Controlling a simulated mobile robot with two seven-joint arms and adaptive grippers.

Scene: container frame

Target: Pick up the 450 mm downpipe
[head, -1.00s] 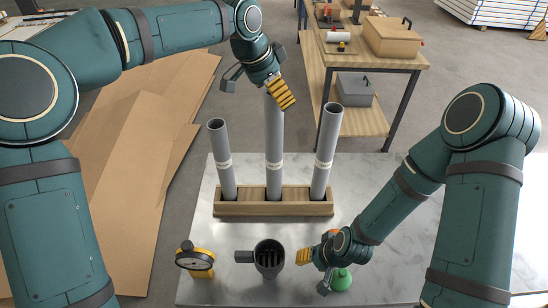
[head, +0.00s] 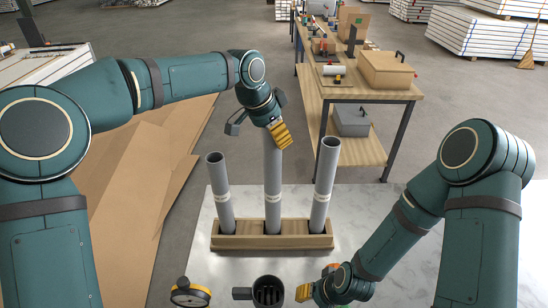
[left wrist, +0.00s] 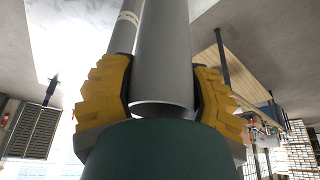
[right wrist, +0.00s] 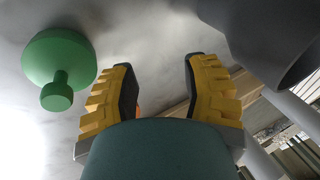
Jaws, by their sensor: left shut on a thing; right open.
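Three grey pipes with pale bands stand in a wooden rack (head: 228,243). The middle pipe (head: 273,175) is the tallest; no length marking is readable. My left gripper (head: 280,134) is shut around its upper end, and the pipe's lower end is still in the rack. In the left wrist view the yellow fingers press the pipe (left wrist: 165,60) from both sides. The left pipe (head: 219,190) and right pipe (head: 325,185) stand free, tilted slightly outward. My right gripper (head: 303,293) is open and empty, low over the metal table; its open fingers also show in the right wrist view (right wrist: 158,80).
A dark grey slotted cup-shaped fitting (head: 267,291) stands left of my right gripper, with a yellow-black gauge (head: 190,293) farther left. A green knobbed object (right wrist: 58,65) shows in the right wrist view. A wooden workbench (head: 370,90) stands behind. Cardboard sheets (head: 130,180) lie at left.

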